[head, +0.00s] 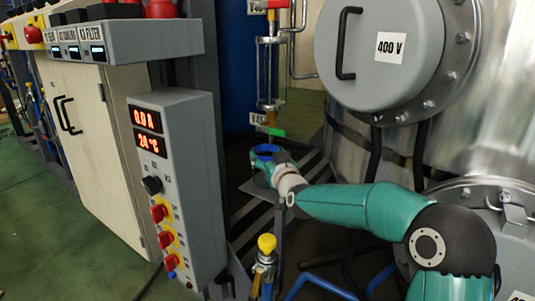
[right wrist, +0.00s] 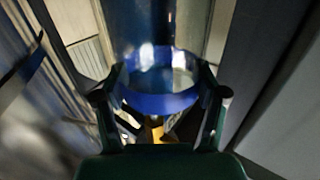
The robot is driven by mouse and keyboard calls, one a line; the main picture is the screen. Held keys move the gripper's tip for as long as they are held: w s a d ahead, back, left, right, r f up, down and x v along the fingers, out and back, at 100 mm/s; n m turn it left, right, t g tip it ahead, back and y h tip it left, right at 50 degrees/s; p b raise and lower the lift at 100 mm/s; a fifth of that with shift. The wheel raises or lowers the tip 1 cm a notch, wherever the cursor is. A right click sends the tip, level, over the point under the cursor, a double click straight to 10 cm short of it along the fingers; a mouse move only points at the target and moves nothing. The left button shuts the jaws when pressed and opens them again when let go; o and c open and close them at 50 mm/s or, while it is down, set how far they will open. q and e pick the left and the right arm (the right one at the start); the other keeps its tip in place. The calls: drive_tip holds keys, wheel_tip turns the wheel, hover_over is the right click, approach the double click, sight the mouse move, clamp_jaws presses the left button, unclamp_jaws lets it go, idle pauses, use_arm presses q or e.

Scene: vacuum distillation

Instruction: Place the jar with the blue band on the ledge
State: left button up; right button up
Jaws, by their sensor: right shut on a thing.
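The jar with the blue band shows in the head view (head: 264,149), near the middle, below the clear sight-glass column. In the right wrist view its blue band (right wrist: 160,102) lies between the two fingers. My right gripper (head: 270,158) is shut on the jar and holds it roughly upright; its fingers (right wrist: 161,88) flank the band on both sides. A grey ledge (head: 256,191) shows just below the jar. I cannot tell whether the jar's base touches it. My left gripper is not in view.
The sight-glass column (head: 269,75) hangs above the jar, with a green-marked outlet (head: 276,132) close over it. A control panel (head: 183,170) stands left, a large steel vessel (head: 470,110) right. A yellow-knobbed valve (head: 267,244) and blue pipes (head: 320,283) are below.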

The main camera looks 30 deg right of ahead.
drive_tip(key=shift+s+d+r, duration=0.15)
drive_tip(key=shift+s+d, duration=0.05)
drive_tip(key=shift+s, duration=0.15)
drive_tip(key=shift+d, duration=0.15)
drive_tip(key=o, duration=1.7)
drive_tip(key=shift+s, duration=0.1)
drive_tip(key=shift+o, duration=0.2)
drive_tip(key=p+v, duration=0.1)
drive_tip(key=v, duration=1.1)
